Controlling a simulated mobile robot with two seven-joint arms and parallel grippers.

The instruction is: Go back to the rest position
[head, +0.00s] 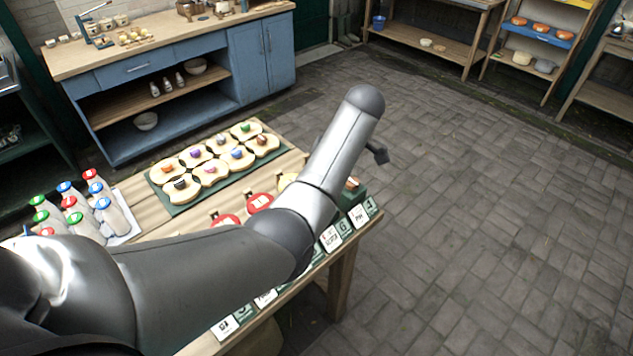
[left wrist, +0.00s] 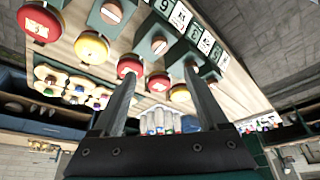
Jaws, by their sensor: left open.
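My left arm comes in from the lower left of the head view and crosses over the wooden table (head: 150,205). The left gripper is mostly hidden behind the forearm there; only a small dark part (head: 378,152) shows, over the floor beyond the table's right end. In the left wrist view the left gripper (left wrist: 160,72) has its two fingers spread apart, with nothing held between them. The wrist picture looks across the table top, which shows upside down. My right gripper is not in view.
On the table are a green board (head: 188,204) of topped bread slices, capped bottles (head: 112,212), red discs (head: 259,202) and number cards (head: 331,238). A blue cabinet (head: 262,62) stands behind; shelves (head: 440,45) stand at the far right. The paved floor (head: 480,200) is clear.

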